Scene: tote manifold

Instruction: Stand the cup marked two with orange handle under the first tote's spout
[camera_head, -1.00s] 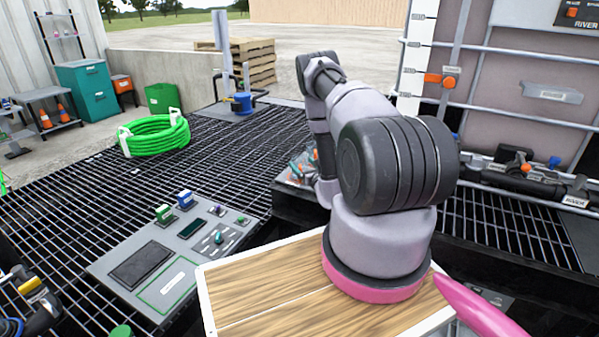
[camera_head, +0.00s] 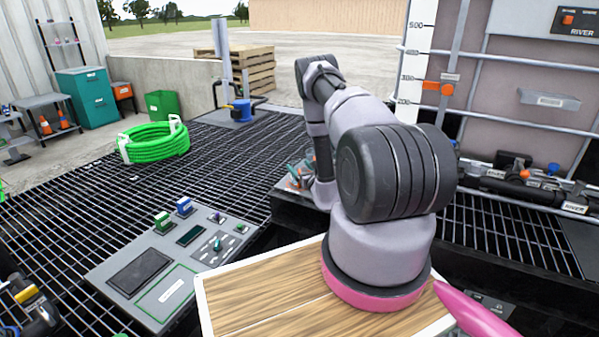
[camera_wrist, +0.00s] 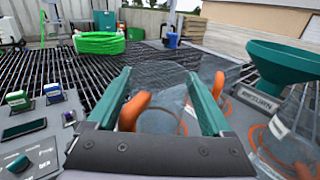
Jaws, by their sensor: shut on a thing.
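In the wrist view my gripper (camera_wrist: 160,76) has two teal fingers with a clear cup (camera_wrist: 163,118) between them. An orange handle (camera_wrist: 133,110) shows just inside the left finger. More orange (camera_wrist: 217,85) shows beyond the right finger. I cannot read a number on the cup.
A teal funnel (camera_wrist: 290,62) and a clear vessel (camera_wrist: 285,145) with orange print stand right of the gripper. A control panel (camera_head: 150,312) with switches lies at left. A wooden board (camera_head: 265,300) is in front. Open grating (camera_head: 75,215) surrounds a green hose coil (camera_head: 155,142).

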